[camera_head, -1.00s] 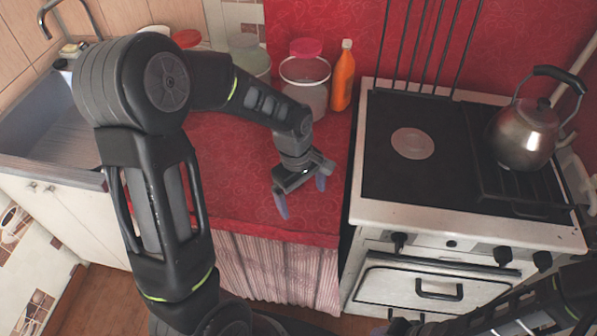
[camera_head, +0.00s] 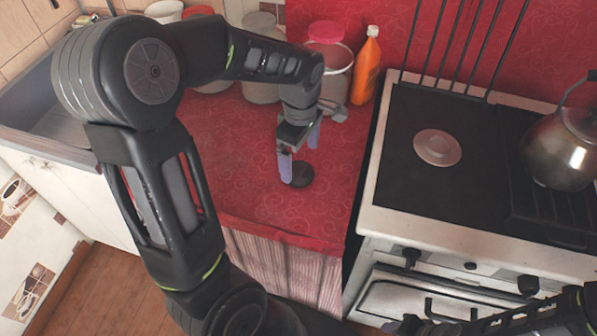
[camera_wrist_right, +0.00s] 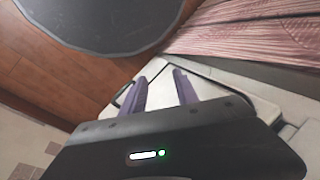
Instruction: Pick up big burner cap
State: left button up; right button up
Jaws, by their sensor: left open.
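A dark round burner cap (camera_head: 300,174) lies flat on the red counter (camera_head: 240,190), partly hidden by a finger of my left gripper. My left gripper (camera_head: 299,156) is open and points down at the cap; one finger is at the cap's left side and the other is farther back. I cannot tell whether they touch it. My right gripper (camera_wrist_right: 160,78) is open and empty in the right wrist view, with a gap between its purple fingers, in front of the white stove front.
The stove (camera_head: 450,222) stands right of the counter, with a pale round burner (camera_head: 437,147) and a metal kettle (camera_head: 562,150) on top. An orange bottle (camera_head: 366,68) and a lidded container (camera_head: 333,60) stand at the counter's back. A sink (camera_head: 45,120) is at left.

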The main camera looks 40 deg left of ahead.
aim_at(300, 172)
pick_arm(q)
jog(key=shift+f, duration=0.25)
jog(key=f, duration=0.5)
jog(key=shift+w+a, duration=0.15)
jog(key=shift+a, duration=0.05)
jog(key=shift+c, duration=0.3)
jog(key=c, duration=1.4)
notch_tip(300, 172, up, 10)
dwell(1.0)
